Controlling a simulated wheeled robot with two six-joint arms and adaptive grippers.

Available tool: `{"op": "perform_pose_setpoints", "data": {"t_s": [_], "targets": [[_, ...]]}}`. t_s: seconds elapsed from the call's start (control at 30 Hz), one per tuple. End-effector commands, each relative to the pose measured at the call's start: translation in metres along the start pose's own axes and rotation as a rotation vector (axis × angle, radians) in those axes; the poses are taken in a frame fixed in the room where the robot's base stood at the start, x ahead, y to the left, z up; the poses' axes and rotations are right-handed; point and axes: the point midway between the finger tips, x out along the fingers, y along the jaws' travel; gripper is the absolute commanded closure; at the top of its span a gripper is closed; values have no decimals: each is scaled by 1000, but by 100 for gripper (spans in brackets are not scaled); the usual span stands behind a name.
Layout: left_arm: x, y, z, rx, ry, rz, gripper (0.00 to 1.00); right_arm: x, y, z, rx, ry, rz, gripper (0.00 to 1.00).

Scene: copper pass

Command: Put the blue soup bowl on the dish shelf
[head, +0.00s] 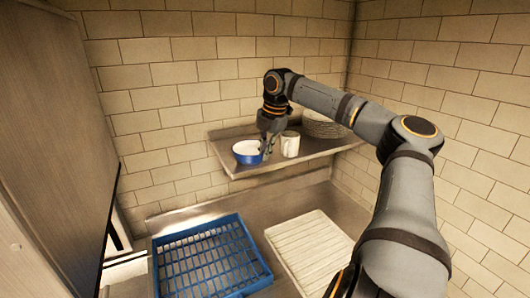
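The blue soup bowl (247,153), blue outside and white inside, is upright at the left end of the metal dish shelf (300,160) on the back wall. It appears to rest on the shelf. My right gripper (267,150) points down at the bowl's right rim, between the bowl and a white mug. The fingers are small here, and I cannot tell whether they are closed on the rim or apart from it. My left gripper is not in view.
A white mug (290,144) stands just right of the gripper. A stack of plates (324,126) sits at the shelf's right end, partly behind my arm. Below, a blue crate (209,261) and a white ribbed board (309,250) lie on the metal counter. A panel stands at left.

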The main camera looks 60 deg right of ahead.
Motion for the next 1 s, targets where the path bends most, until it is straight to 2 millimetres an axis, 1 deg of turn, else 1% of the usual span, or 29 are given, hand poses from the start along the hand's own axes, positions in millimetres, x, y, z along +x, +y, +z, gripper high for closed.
{"op": "perform_pose_setpoints", "data": {"t_s": [0.03,0.2,0.47,0.57,0.67,0.9,1.0], "targets": [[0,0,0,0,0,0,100,1,0,0,0,1,0,94],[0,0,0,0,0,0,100,0,0,0,0,0,0,72],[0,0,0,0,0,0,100,0,0,0,0,0,0,72],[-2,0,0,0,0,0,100,-6,1,0,1,-1,0,72],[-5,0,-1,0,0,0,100,-24,1,1,2,-3,2,72],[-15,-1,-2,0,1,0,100,-84,1,1,2,-4,1,72],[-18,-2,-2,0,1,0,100,-103,1,1,2,-3,0,72]]}}
